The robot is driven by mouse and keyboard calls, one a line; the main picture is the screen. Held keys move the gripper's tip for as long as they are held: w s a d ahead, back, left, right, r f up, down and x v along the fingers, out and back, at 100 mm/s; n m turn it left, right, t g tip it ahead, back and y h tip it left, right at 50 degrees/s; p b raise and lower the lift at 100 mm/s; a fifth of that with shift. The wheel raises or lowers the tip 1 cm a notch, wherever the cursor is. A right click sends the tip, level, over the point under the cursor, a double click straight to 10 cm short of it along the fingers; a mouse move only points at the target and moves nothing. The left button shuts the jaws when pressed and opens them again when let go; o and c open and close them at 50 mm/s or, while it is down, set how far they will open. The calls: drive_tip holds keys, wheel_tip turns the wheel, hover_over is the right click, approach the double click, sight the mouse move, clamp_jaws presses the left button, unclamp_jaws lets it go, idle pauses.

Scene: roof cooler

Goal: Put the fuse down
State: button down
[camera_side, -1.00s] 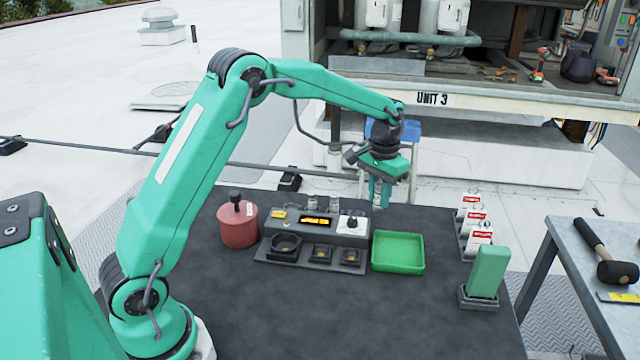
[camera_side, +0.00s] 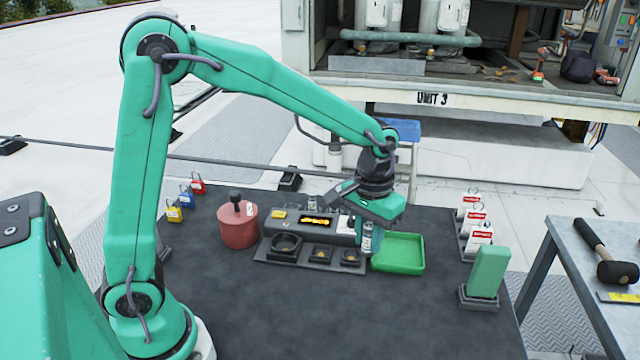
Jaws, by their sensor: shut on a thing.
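My gripper (camera_side: 367,243) points down and is shut on the fuse (camera_side: 367,236), a small silvery cylinder held upright. The fuse is at the left edge of the green tray (camera_side: 410,268), close to the right end of the grey test block (camera_side: 290,250). I cannot tell whether its lower end touches anything. Another small silvery cylinder (camera_side: 312,202) stands behind the block. My gripper hides the block's right part, where the dial was.
A red round pot (camera_side: 237,228) with a black knob stands left of the block. A green upright block (camera_side: 488,272) in a dark holder and several red-and-white tags (camera_side: 475,222) stand at the right. Coloured padlocks (camera_side: 186,197) are at the back left. The front of the dark table is clear.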

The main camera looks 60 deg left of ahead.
drive_tip(key=shift+s+d, duration=0.2)
drive_tip(key=shift+s, duration=0.2)
drive_tip(key=shift+a, duration=0.1)
drive_tip(key=w+a+f, duration=0.1)
drive_tip(key=a+f, duration=0.1)
drive_tip(key=a, duration=0.1)
drive_tip(key=w+a+f, duration=0.2)
drive_tip(key=a, duration=0.1)
drive_tip(key=w+a+f, duration=0.2)
drive_tip(key=a+f, duration=0.1)
drive_tip(key=a, duration=0.1)
drive_tip(key=shift+w+a, duration=0.1)
drive_tip(key=shift+w, duration=0.15)
drive_tip(key=shift+f, duration=2.05)
drive_tip(key=shift+f, duration=0.3)
drive_tip(key=c, duration=1.2)
unclamp_jaws()
drive_tip(key=shift+r, duration=0.1)
